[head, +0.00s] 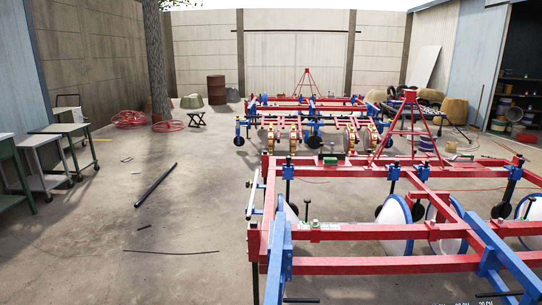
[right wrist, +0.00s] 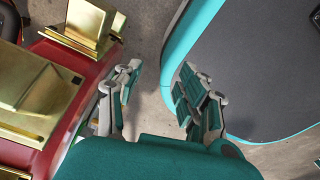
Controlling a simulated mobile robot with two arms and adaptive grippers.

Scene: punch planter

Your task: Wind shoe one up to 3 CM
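The red and blue punch planter (head: 375,265) fills the right half of the head view. Discs with blue rims, one of them white (head: 395,222), hang under its near frame. I cannot tell which part is shoe one. White lettering ending in "CM" shows at the bottom right edge, partly cut off. In the right wrist view my right gripper (right wrist: 158,92) is open, with nothing between its teal-padded fingers. Brass-coloured blocks (right wrist: 45,90) on a red part (right wrist: 62,125) lie just left of it, apart from the fingers. My left gripper is not in view.
A second red and blue implement (head: 310,115) stands behind. A dark pipe (head: 155,185) and thin rods lie on the concrete floor. The floor left of the planter is mostly clear. A tree trunk (head: 155,60) and a wall stand at the back.

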